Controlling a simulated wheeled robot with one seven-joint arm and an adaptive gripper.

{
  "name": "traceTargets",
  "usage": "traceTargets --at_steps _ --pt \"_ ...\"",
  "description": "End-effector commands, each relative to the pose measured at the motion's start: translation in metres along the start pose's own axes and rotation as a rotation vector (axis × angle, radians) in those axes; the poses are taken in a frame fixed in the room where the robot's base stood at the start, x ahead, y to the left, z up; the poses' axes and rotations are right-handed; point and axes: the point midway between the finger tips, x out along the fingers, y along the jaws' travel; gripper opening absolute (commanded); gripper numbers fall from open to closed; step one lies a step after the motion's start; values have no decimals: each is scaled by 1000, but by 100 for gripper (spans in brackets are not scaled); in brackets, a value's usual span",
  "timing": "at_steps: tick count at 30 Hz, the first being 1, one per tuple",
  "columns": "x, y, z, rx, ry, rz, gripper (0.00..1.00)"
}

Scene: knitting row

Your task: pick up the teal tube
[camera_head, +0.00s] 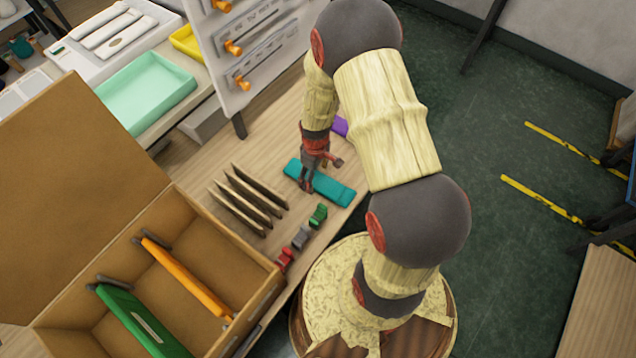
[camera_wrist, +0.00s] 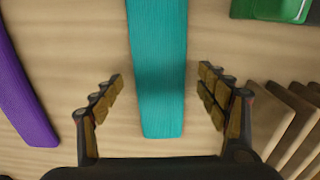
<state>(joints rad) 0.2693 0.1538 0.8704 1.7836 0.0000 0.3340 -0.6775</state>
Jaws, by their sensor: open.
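The teal tube (camera_head: 331,187) lies flat on the wooden table near its right edge, in the head view. My gripper (camera_head: 308,185) is over the tube's left part, pointing down. In the wrist view the teal tube (camera_wrist: 158,70) runs from the top edge down to between my open fingers (camera_wrist: 160,97). Its near end shows just in front of the palm. There is a clear gap on each side between the fingers and the tube. I cannot tell the exact height of the fingertips above the table.
A purple piece (camera_wrist: 22,95) lies left of the tube, partly behind my arm in the head view. Upright wooden slats (camera_head: 246,202) stand to the left. Green (camera_head: 318,215), grey (camera_head: 301,237) and red (camera_head: 285,259) small items sit near the table edge. An open cardboard box (camera_head: 268,290) stands at front left.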

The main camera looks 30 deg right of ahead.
Motion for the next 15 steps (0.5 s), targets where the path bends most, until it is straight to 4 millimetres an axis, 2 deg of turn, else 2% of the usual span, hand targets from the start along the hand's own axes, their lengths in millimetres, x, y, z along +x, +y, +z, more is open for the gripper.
traceTargets --at_steps 1,3,9,15 --pt "9 0 1 0 -2 -2 74" --pt "12 0 0 1 -1 -1 74" --pt "11 0 0 1 0 0 74" --pt "11 0 0 1 0 0 63"
